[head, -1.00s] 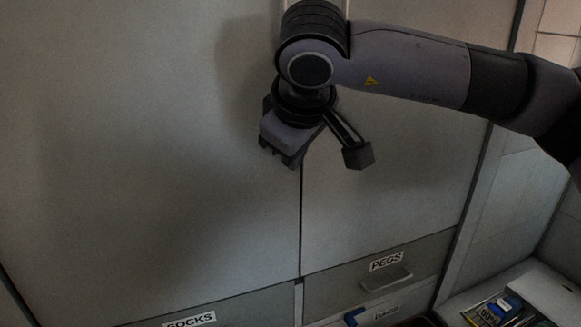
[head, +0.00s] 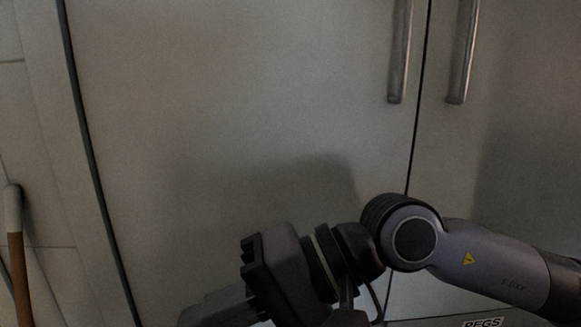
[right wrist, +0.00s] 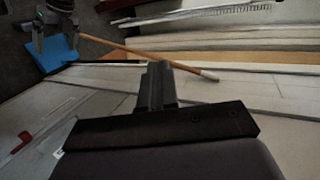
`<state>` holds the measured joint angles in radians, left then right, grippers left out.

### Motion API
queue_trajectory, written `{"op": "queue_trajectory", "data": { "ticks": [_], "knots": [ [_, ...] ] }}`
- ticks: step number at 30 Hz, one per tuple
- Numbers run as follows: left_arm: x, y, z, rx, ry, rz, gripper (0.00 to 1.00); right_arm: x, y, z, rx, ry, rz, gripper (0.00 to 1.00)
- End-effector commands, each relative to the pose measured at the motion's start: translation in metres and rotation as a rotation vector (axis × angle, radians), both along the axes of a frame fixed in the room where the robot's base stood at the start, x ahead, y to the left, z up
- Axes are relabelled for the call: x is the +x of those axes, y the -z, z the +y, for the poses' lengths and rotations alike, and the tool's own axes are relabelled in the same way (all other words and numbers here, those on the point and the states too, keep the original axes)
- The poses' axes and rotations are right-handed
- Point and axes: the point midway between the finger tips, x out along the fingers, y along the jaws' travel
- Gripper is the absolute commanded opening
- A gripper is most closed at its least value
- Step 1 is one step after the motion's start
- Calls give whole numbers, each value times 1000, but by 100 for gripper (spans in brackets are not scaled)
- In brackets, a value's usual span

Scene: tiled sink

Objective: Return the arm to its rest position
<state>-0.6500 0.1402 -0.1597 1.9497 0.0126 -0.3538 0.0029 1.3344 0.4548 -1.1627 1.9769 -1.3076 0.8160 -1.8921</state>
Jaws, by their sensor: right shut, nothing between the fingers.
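My right arm comes in from the right in the head view. Its right gripper (head: 205,312) points to the left near the bottom edge, in front of the cabinet doors. The same gripper shows in the right wrist view (right wrist: 157,82), with its fingers together and nothing between them. It appears clear of the cabinet (head: 230,110).
Two vertical door handles (head: 400,50) (head: 463,50) are at the upper right. A drawer label reading PEGS (head: 483,322) is at the bottom edge. A wooden pole (head: 20,270) with a pale end stands at the left; it also crosses the right wrist view (right wrist: 130,49).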

Motion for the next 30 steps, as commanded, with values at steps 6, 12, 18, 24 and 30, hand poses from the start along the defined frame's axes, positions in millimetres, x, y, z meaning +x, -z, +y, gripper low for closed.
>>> {"op": "queue_trajectory", "data": {
  "ticks": [6,12,18,24,30],
  "knots": [
    [0,0,0,0,0,0,100,-22,-49,13,354,55,544,0],
    [0,0,0,0,0,0,100,-5,-88,-6,645,102,1070,0],
    [0,0,0,0,0,0,100,38,-100,-47,929,134,1609,0],
    [0,0,0,0,0,-1,100,86,-72,-100,1223,143,2139,0],
    [0,0,0,0,-1,-1,100,121,-6,-158,1562,120,2632,0]
  ]
}}
